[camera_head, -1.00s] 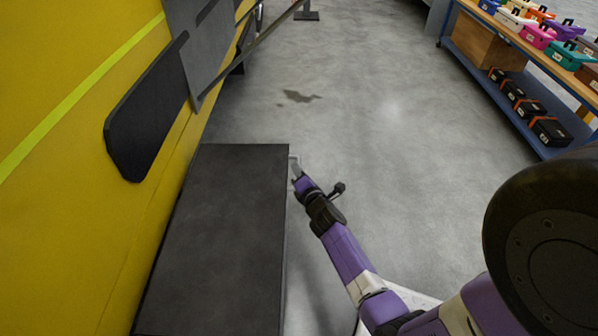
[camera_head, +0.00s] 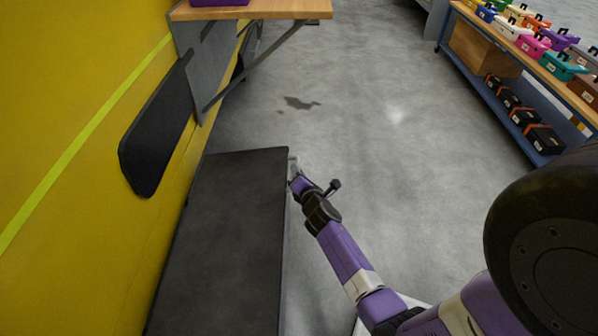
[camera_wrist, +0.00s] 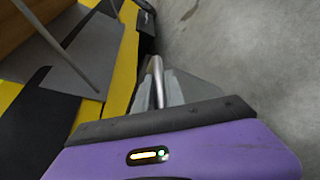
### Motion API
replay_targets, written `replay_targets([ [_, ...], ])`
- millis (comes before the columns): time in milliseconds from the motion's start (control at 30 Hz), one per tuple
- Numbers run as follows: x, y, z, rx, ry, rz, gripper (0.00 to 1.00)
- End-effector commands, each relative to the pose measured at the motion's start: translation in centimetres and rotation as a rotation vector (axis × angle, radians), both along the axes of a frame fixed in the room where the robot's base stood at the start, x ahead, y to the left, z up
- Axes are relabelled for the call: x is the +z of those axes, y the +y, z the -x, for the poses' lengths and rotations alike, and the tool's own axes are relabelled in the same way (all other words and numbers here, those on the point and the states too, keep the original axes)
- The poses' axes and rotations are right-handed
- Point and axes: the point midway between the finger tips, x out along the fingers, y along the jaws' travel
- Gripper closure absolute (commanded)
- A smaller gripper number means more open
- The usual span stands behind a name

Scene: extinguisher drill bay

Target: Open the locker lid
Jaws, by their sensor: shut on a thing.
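The locker (camera_head: 225,240) is a long dark grey box with a flat lid, standing along the yellow wall at the left of the head view. My gripper (camera_head: 294,170) is at the right edge of the lid, near its far corner. In the wrist view, my gripper (camera_wrist: 160,90) is shut on a thin metal bar, the handle (camera_wrist: 157,80), which runs between the fingers. The lid's right edge looks slightly higher than its wall side. I cannot see a gap under it or the locker's inside.
A wooden wall shelf (camera_head: 280,9) on a grey bracket juts out beyond the locker. A black panel (camera_head: 155,130) is on the yellow wall (camera_head: 60,120). A blue-framed rack (camera_head: 490,75) of coloured boxes stands at the right. The floor (camera_head: 390,150) between is clear.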

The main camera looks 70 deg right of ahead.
Motion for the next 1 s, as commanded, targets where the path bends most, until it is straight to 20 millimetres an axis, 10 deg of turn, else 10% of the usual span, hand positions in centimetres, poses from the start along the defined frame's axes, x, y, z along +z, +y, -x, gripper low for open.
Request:
replay_targets([
  [1000, 19.7, 3.6, -8.6, 0.005, 0.538, 0.226, 1.00],
])
